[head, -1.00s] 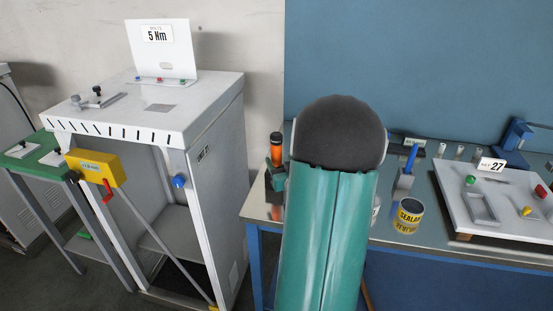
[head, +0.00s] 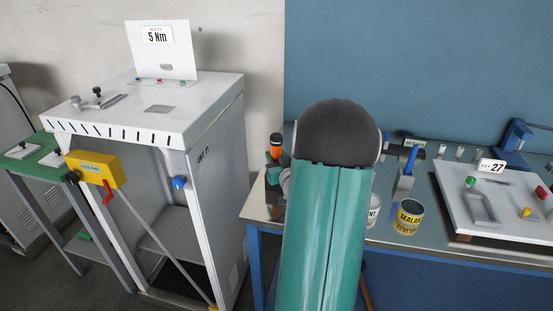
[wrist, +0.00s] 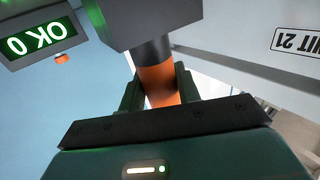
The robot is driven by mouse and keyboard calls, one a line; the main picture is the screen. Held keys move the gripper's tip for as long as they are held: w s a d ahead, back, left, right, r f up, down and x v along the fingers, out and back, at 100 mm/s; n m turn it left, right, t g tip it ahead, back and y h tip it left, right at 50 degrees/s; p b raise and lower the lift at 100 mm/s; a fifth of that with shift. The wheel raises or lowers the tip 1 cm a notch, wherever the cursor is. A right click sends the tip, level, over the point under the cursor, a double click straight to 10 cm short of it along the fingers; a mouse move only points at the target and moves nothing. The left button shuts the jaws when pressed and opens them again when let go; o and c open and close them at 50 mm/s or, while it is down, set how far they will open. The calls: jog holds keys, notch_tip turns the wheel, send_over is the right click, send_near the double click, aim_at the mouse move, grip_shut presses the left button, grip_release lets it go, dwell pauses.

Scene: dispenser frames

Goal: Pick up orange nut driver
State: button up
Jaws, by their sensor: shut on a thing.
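The orange nut driver (wrist: 158,85) is between the two dark fingers of my gripper (wrist: 158,92) in the wrist view. My gripper is shut on its orange part. Its black part runs up to a dark grey block (wrist: 145,20), and its far end is hidden there. In the head view the driver's black-and-orange end (head: 276,146) shows just left of my teal arm, above the left end of the bench. Most of my gripper is hidden behind the arm in that view.
A green "OK 0" display (wrist: 38,40) is close by in the wrist view. The bench (head: 440,245) holds a sealant can (head: 408,217), a blue-handled tool (head: 411,158) and a white panel (head: 500,215). A white cabinet (head: 215,180) stands left of the bench.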

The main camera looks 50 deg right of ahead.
aim_at(276, 135)
notch_tip(276, 135, up, 10)
jog(key=shift+r, duration=0.1)
dwell(0.8)
